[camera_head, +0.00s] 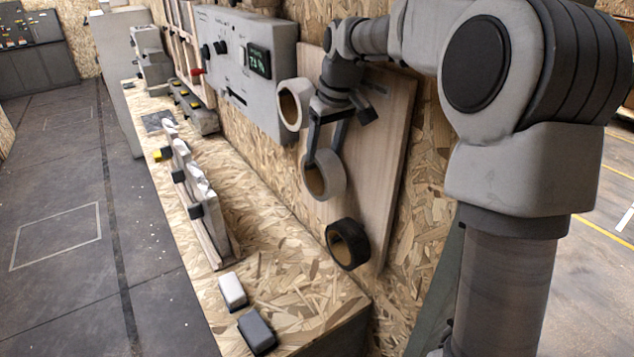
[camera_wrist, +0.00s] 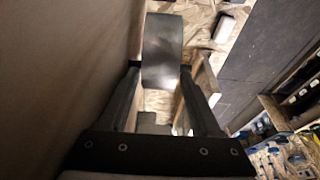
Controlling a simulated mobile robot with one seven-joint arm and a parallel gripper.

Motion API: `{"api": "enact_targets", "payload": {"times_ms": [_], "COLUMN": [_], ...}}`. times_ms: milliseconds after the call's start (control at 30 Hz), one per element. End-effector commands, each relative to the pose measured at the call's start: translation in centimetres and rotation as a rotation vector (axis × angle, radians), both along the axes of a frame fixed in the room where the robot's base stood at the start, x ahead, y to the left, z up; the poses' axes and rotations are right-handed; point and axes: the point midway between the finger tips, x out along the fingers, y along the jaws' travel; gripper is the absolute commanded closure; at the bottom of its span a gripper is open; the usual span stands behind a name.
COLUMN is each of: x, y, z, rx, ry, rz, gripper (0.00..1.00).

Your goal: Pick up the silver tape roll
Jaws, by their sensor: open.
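The silver tape roll (camera_head: 337,178) is a grey ring with a tan core, hanging on an upright wooden board (camera_head: 385,130). It is the middle of three rolls, with a white roll (camera_head: 291,106) above it and a black roll (camera_head: 348,244) below. My gripper (camera_head: 325,160) reaches down to the silver roll with its fingers apart. In the wrist view the grey outer face of the silver roll (camera_wrist: 163,45) lies between my two open fingertips (camera_wrist: 161,67). Whether either fingertip touches it I cannot tell. Whatever holds the roll on the board is hidden.
A grey control panel (camera_head: 228,60) with knobs and a display juts from the wall left of the board. Below is a chipboard bench (camera_head: 265,240) with a clamp-like rack (camera_head: 197,195), a white block (camera_head: 232,290) and a dark grey block (camera_head: 257,332). The floor on the left is open.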

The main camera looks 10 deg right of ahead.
Motion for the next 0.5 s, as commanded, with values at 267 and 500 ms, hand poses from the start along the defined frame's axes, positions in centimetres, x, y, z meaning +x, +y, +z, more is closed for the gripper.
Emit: {"api": "enact_targets", "payload": {"times_ms": [267,500], "x": [0.03,0.03], "y": [-0.07,-0.06], "z": [-0.16,-0.14], "rx": [-0.001,-0.001], "ry": [-0.001,-0.001], "rz": [0.0,0.0], "gripper": [0.37,0.8]}}
